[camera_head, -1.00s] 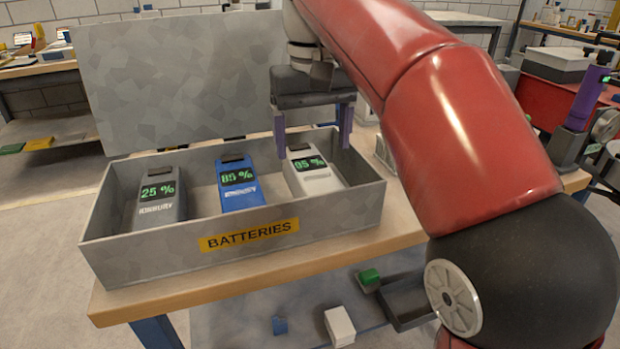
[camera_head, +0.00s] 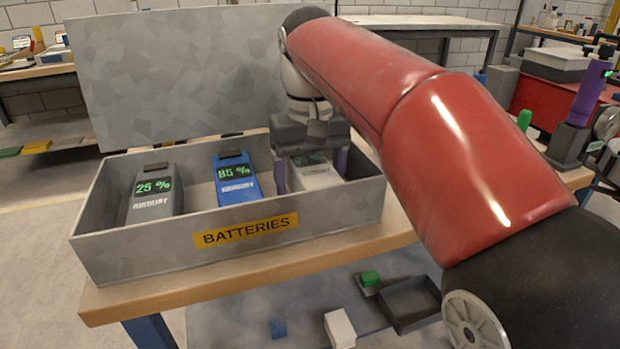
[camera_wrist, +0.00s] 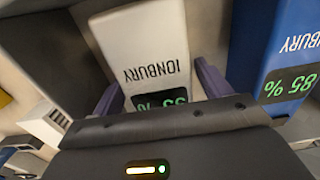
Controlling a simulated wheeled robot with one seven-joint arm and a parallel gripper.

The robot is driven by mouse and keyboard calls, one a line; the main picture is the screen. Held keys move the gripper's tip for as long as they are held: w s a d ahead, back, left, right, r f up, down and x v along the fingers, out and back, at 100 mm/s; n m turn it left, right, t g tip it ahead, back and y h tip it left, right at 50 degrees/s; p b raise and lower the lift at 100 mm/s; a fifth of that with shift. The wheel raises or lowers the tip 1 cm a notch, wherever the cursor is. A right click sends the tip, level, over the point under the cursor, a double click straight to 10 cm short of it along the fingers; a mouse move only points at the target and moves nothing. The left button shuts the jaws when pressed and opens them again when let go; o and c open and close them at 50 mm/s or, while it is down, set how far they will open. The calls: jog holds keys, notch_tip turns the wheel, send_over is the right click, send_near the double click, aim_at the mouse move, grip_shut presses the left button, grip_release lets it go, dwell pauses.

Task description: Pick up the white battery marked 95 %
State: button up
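The white battery marked 95 % (camera_head: 315,176) lies in the right part of the grey BATTERIES box (camera_head: 130,251). My gripper (camera_head: 310,172) is lowered into the box over it, with one purple finger on each side. The top of the battery and part of its display are hidden by my gripper in the head view. In the wrist view the white battery (camera_wrist: 145,48) sits between the two fingers (camera_wrist: 158,92), and a gap shows beside at least the right finger. The fingers look apart, not closed on it.
A blue battery marked 85 % (camera_head: 237,184) lies in the middle of the box, and a grey one marked 25 % (camera_head: 153,192) at the left. The box's raised lid (camera_head: 170,80) stands behind. The box rests on a wooden-edged table (camera_head: 250,270).

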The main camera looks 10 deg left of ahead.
grip_shut()
jog(key=shift+r, duration=0.1)
dwell(0.3)
